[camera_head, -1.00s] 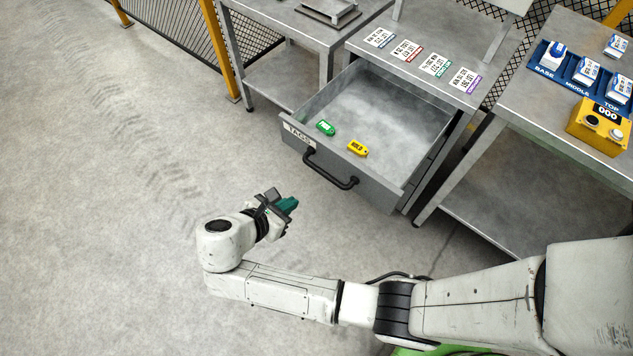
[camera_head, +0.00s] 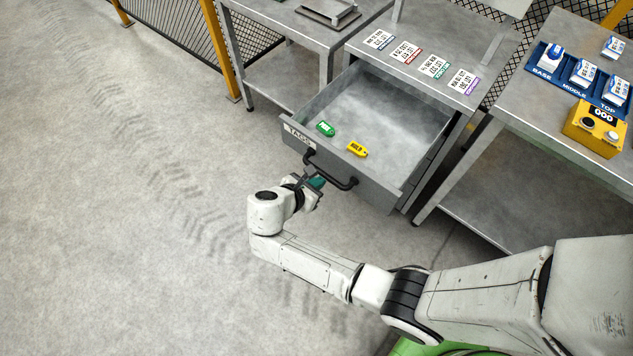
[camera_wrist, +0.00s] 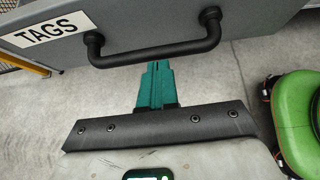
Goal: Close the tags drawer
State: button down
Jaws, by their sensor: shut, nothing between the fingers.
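The tags drawer (camera_head: 395,115) is grey, pulled far out of its bench, with a "TAGS" label on its front. A green tag (camera_head: 326,129) and a yellow "HOLD" tag (camera_head: 357,149) lie inside it. Its black bar handle (camera_head: 330,172) is on the front panel; the handle also shows across the top of the wrist view (camera_wrist: 155,50). My gripper (camera_head: 317,182) has teal fingers (camera_wrist: 157,85), shut and empty, close in front of the drawer front near the handle. In the wrist view the fingertips are just below the handle bar; I cannot tell whether they touch.
The bench top (camera_head: 440,40) above the drawer holds several printed cards. A right-hand table (camera_head: 530,100) carries a blue rack (camera_head: 560,69) with white boxes and a yellow button box (camera_head: 594,128). The floor to the left is clear.

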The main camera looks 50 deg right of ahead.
jog(key=shift+d, duration=0.1)
jog(key=b, duration=0.4)
send_over(380, 127)
jog(key=d, duration=0.2)
jog(key=shift+w+d+f, duration=0.1)
jog(key=shift+d, duration=0.45)
jog(key=shift+d+r, duration=0.15)
jog(key=shift+r, duration=0.1)
jog(key=shift+a+f, duration=0.1)
jog(key=shift+a, duration=0.15)
jog(key=a, duration=0.2)
jog(key=shift+a+f+p, duration=0.3)
jog(key=shift+a+p, duration=0.05)
jog(key=p+v, duration=0.2)
jog(key=v, duration=0.9)
jog(key=shift+a+f, duration=0.25)
jog(key=shift+f, duration=0.2)
